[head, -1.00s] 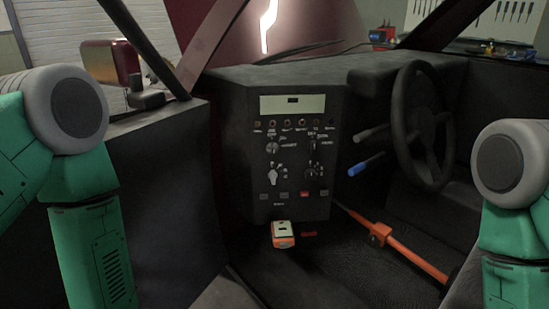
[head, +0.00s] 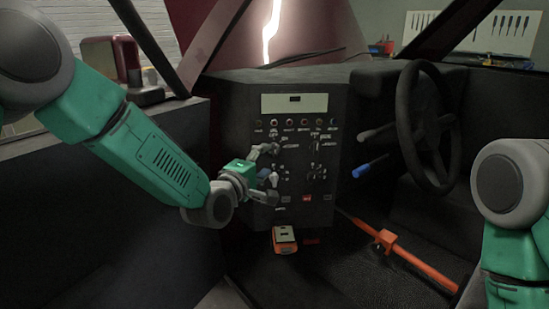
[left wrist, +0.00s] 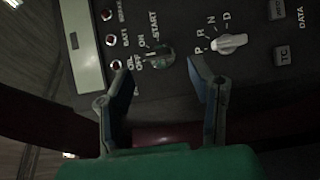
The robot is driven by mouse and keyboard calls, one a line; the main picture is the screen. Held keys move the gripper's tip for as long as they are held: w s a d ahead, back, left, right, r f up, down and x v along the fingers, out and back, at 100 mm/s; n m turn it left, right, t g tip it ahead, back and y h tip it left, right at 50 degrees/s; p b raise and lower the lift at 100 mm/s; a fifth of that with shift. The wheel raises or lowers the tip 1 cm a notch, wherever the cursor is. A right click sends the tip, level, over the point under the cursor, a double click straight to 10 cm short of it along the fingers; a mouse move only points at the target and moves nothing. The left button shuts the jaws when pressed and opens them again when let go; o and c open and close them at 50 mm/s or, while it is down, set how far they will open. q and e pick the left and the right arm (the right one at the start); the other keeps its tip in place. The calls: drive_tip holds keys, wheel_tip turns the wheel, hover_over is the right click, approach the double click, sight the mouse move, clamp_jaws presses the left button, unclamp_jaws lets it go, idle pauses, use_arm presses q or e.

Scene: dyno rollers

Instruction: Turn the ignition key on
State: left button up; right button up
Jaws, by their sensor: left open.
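The dark dashboard panel (head: 300,150) stands in the middle of the head view. The ignition switch (left wrist: 161,56), a dark knob marked OFF, ON and START, shows in the left wrist view. In the head view my gripper covers its area. My left gripper (head: 274,172) is open and empty in front of the panel's left side. In the left wrist view its fingers (left wrist: 161,82) are spread apart, with the ignition switch beyond the gap between them. I cannot tell any contact. My right gripper is out of view; only part of that arm shows at right.
A white gear selector (left wrist: 231,42) marked P, R, N, D sits right of the ignition switch in the left wrist view. The steering wheel (head: 403,110), a blue-tipped lever (head: 362,170) and an orange bar (head: 420,264) are right of the panel. An orange-and-white box (head: 284,241) is below.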

sight(273, 154)
use_arm(q)
drive_tip(key=b+x, duration=0.1)
drive_tip(key=x, duration=0.5)
drive_tip(key=shift+d, duration=0.1)
drive_tip(key=shift+c, duration=0.4)
drive_tip(key=shift+s, duration=0.1)
clamp_jaws()
